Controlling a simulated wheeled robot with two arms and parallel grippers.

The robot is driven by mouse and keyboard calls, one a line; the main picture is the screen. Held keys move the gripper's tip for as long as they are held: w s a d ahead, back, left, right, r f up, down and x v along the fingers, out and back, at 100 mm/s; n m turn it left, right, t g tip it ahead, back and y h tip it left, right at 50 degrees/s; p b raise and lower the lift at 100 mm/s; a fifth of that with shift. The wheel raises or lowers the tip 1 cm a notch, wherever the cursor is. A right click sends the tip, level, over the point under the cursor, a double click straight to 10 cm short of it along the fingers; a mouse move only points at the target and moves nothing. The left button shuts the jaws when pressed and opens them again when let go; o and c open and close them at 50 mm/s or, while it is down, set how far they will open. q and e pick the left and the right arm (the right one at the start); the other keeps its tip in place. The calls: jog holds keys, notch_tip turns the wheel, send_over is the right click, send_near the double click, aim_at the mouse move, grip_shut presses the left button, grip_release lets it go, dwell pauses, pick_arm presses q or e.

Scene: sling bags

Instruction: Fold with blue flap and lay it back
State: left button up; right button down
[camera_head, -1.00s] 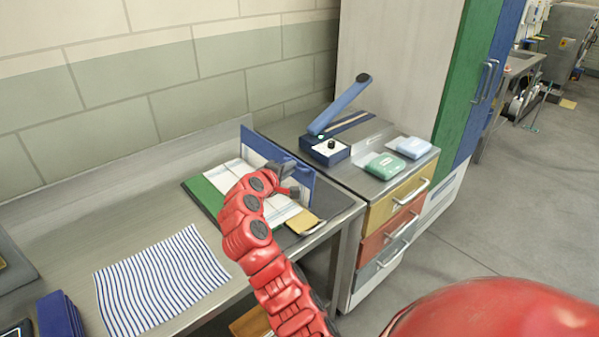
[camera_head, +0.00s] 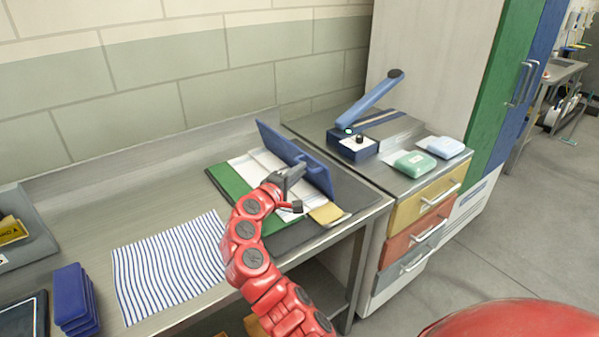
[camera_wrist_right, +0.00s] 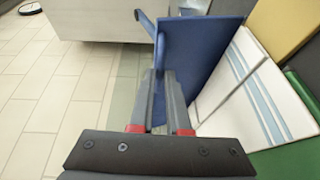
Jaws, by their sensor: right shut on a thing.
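The folding board lies on the metal table, with a green flap (camera_head: 232,190) at the left, a small yellow flap (camera_head: 326,213) at the front and a blue flap (camera_head: 300,158) at the right. The blue flap is raised on edge and leans a little. A white cloth with blue stripes (camera_head: 250,167) lies folded on the board. It also shows in the right wrist view (camera_wrist_right: 243,85), beside the blue flap (camera_wrist_right: 205,55). My right gripper (camera_head: 291,174) is shut on the edge of the blue flap. My left gripper is not in view.
A striped cloth (camera_head: 170,265) lies flat on the table at the left. A stack of blue items (camera_head: 76,300) and a grey tray (camera_head: 25,240) stand further left. A blue press (camera_head: 366,115) and two packs (camera_head: 415,163) sit on the drawer cabinet at the right.

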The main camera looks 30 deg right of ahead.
jog(key=shift+f, duration=0.2)
jog(key=c, duration=1.2)
grip_release()
jog(key=shift+d, duration=0.1)
jog(key=o, duration=0.3)
jog(key=shift+d+f, duration=0.1)
jog(key=b+v, duration=0.1)
jog(key=v, duration=0.7)
jog(key=b+v, duration=0.1)
jog(key=v, duration=0.8)
jog(key=shift+s+a+r, duration=0.15)
jog(key=shift+a+r, duration=0.05)
jog(key=shift+r, duration=0.05)
